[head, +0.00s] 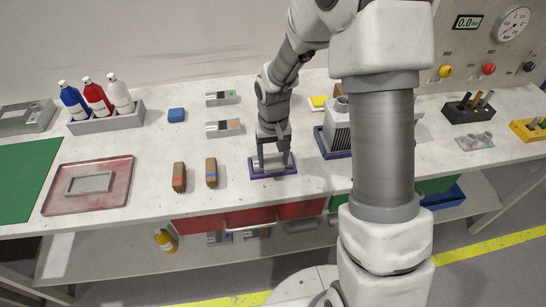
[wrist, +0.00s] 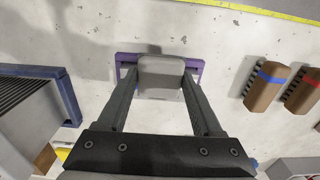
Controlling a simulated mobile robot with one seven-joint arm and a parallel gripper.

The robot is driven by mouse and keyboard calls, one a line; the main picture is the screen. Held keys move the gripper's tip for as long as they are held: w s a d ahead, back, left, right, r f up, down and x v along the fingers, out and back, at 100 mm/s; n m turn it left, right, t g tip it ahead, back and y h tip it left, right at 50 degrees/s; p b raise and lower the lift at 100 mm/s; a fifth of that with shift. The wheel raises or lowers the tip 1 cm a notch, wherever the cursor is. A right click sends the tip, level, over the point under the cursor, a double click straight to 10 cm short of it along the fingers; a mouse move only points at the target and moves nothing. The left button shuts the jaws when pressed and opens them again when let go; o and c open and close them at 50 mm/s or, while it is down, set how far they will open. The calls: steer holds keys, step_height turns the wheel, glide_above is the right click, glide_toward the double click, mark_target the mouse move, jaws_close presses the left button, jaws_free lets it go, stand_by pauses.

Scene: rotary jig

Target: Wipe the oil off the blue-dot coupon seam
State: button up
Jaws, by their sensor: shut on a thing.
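My gripper (head: 273,158) is at the front middle of the bench, shut on a grey block (wrist: 161,66). The block is in or just over a purple frame (head: 259,174). The purple frame also shows in the wrist view (wrist: 197,66), around the far side of the block. No coloured dot or oil shows on the held block, so I cannot tell whether it is the blue-dot coupon. A grey block with a green dot (head: 221,98) and one with an orange dot (head: 223,129) lie farther back.
Two brown brushes, blue-banded (head: 211,173) and red-banded (head: 179,178), lie left of my gripper. A blue pad (head: 176,115) lies behind. Bottles (head: 96,97) stand in a grey rack. A reddish tray (head: 122,170) is left. A blue-rimmed fixture (head: 322,146) is close on the right.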

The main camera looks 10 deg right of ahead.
step_height(320, 180, up, 3)
steer(key=shift+w+f, duration=0.15)
steer(key=shift+f, duration=0.05)
steer(key=shift+r+p, duration=2.25)
steer(key=shift+r, duration=0.45)
